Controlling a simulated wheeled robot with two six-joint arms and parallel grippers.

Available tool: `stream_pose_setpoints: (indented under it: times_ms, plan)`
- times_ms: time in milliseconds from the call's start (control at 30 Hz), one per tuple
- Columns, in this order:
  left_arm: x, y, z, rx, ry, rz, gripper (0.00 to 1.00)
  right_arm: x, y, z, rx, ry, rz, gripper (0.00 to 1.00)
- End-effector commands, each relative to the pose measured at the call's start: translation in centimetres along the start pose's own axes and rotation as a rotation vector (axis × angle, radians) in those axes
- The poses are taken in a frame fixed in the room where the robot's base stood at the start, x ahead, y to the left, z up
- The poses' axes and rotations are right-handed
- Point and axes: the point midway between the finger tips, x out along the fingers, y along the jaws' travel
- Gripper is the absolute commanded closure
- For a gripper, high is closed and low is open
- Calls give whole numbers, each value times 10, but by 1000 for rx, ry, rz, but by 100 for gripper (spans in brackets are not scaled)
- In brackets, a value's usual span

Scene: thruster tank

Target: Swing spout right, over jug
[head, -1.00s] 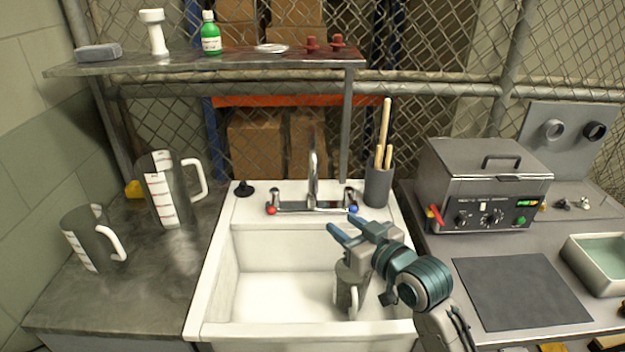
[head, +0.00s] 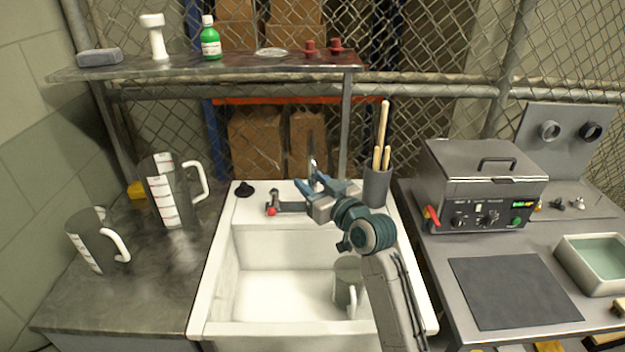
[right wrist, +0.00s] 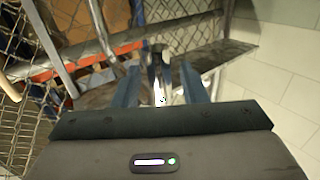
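The chrome spout (head: 311,150) rises from the tap at the back of the white sink. In the head view my right gripper (head: 308,184) reaches over the tap and hides the spout's lower part. In the right wrist view the spout (right wrist: 158,75) stands between the two blue fingers of my right gripper (right wrist: 160,85), which are apart, with gaps beside it. The jug (head: 346,284) stands in the sink at the right, its white handle toward the front, partly behind my right arm. My left gripper is not in view.
The red-marked tap handle (head: 272,204) shows left of my gripper. A grey holder with wooden sticks (head: 376,186) stands close at the right. Two measuring jugs (head: 175,192) (head: 97,240) stand on the left counter. A shelf (head: 230,65) runs above.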

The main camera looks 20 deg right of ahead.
Motion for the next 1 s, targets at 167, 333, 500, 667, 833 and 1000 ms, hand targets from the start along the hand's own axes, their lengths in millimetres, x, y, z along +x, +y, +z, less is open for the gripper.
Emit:
stream_pose_setpoints:
  times_ms: [167,333,500,667,833,1000]
  plan:
    - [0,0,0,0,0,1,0,2,0,0,-1,0,0,61]
    - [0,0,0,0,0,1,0,2,0,0,-1,0,0,73]
    - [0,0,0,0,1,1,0,2,0,0,0,-1,0,100]
    - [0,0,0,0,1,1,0,1,0,1,0,-1,-1,100]
    - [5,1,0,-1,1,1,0,-1,4,2,-3,-2,-15,100]
    - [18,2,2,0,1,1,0,-6,14,5,-6,-3,-63,100]
